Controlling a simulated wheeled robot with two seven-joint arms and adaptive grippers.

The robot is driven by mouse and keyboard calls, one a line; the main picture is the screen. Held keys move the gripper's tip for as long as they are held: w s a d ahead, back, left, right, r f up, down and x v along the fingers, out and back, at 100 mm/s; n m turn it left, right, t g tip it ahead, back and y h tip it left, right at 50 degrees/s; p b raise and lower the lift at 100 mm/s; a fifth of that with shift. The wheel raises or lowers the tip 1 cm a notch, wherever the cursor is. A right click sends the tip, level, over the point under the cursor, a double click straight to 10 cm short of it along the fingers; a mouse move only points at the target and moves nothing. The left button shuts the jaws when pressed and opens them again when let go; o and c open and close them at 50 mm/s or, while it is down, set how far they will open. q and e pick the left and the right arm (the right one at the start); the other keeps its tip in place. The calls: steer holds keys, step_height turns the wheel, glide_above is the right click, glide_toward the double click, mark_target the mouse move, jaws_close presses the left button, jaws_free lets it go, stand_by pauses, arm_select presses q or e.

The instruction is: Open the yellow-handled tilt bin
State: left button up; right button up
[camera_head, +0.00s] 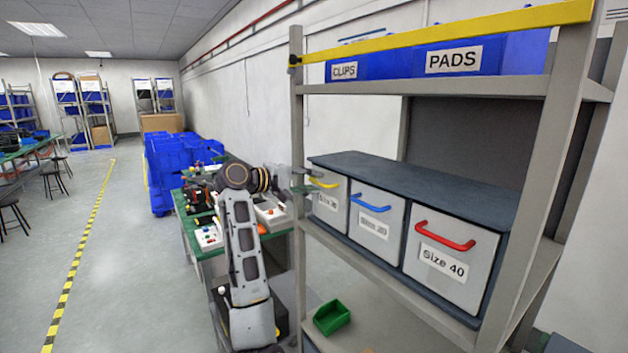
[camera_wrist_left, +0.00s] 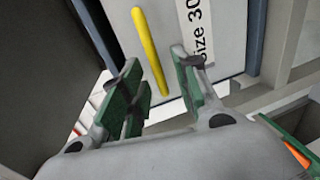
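The yellow-handled tilt bin (camera_head: 328,207) is a grey-fronted bin at the left end of a row of three on the rack shelf. Its front looks shut. Its yellow handle (camera_head: 323,184) also shows in the left wrist view (camera_wrist_left: 150,50), beside a "Size 30" label (camera_wrist_left: 197,30). My left gripper (camera_head: 302,190) is at the bin's left front, close to the handle. In the left wrist view its green-padded fingers (camera_wrist_left: 157,82) are apart, with the handle's lower end appearing between them. I cannot tell whether they touch it. My right gripper is not in view.
A blue-handled bin (camera_head: 377,222) and a red-handled bin (camera_head: 456,255) stand to the right. The rack's front left post (camera_head: 297,120) is close to my left gripper. A green tray (camera_head: 332,317) lies on the lower shelf. A cluttered green bench (camera_head: 190,232) stands behind my arm.

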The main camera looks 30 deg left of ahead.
arm_select(q)
steer(key=shift+w+d+f, duration=0.15)
steer(key=shift+w+d, duration=0.15)
steer(key=shift+w, duration=0.35)
jaws_close()
steer(key=shift+f, duration=0.1)
